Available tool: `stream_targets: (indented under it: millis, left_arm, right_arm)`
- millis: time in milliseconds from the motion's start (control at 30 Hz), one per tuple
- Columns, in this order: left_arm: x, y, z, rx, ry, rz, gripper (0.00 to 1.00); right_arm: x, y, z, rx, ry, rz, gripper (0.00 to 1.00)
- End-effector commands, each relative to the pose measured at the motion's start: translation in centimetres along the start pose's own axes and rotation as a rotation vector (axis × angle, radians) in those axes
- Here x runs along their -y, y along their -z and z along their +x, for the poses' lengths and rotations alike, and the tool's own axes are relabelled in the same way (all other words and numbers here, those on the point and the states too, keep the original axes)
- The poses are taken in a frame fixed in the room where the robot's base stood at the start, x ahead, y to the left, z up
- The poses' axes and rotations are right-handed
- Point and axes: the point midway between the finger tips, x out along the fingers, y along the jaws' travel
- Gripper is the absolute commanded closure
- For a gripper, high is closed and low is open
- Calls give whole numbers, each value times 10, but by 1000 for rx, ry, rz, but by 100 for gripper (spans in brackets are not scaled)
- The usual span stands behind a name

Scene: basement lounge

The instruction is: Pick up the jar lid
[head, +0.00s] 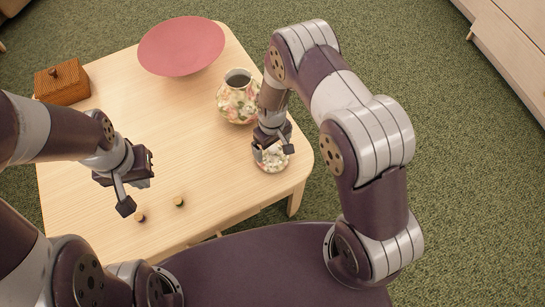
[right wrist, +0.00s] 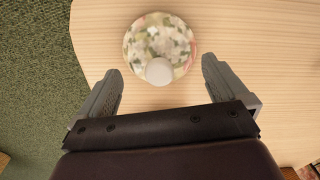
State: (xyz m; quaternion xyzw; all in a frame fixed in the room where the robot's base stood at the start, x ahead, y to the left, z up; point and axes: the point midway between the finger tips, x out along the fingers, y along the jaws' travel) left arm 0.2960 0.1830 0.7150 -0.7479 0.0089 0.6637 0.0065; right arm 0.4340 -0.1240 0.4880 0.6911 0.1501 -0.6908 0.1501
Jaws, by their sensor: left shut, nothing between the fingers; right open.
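The jar lid (head: 271,160) is round and floral-patterned. It lies on the wooden table near its right corner. In the right wrist view the lid (right wrist: 160,45) shows from above with a pale round knob, ahead of and between the open fingers. My right gripper (right wrist: 162,85) is open and empty, and in the head view it is over the lid (head: 272,150), hiding part of it. A floral jar (head: 238,104) stands open and upright just behind the right gripper. My left gripper (head: 136,196) is shut and empty above the left part of the table.
A red bowl (head: 181,46) stands at the back of the table (head: 165,120). A wooden box with a knob (head: 62,82) is at the back left. Two small dark-topped pieces (head: 140,217) (head: 179,202) lie near the front. The table's middle is clear.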

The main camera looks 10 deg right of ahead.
Motion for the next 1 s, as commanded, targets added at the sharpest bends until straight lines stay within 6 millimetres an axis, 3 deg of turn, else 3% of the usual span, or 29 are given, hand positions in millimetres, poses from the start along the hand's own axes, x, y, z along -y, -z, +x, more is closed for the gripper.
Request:
stream_targets:
  millis: [33, 133, 333, 367, 500, 833, 1000]
  left_arm:
    - [0, -1, 10, 0, 0, 0, 100]
    - [0, -2, 15, 1, 0, 0, 100]
    - [0, -2, 13, 0, 0, 0, 100]
    - [0, -2, 13, 0, 0, 0, 100]
    - [0, -2, 13, 0, 0, 0, 100]
    - [0, -2, 12, 1, 0, 0, 100]
    - [0, -1, 5, 1, 0, 0, 100]
  right_arm:
    - [0, -2, 16, 2, 0, 0, 0]
    - [0, -1, 32, 2, 0, 0, 0]
    - [-1, -1, 32, -1, 0, 1, 0]
    - [-1, -1, 32, 0, 0, 1, 3]
    - [-1, -1, 32, 0, 0, 1, 47]
    - [-1, -1, 30, -1, 0, 1, 48]
    - [-1, 0, 15, -2, -1, 1, 48]
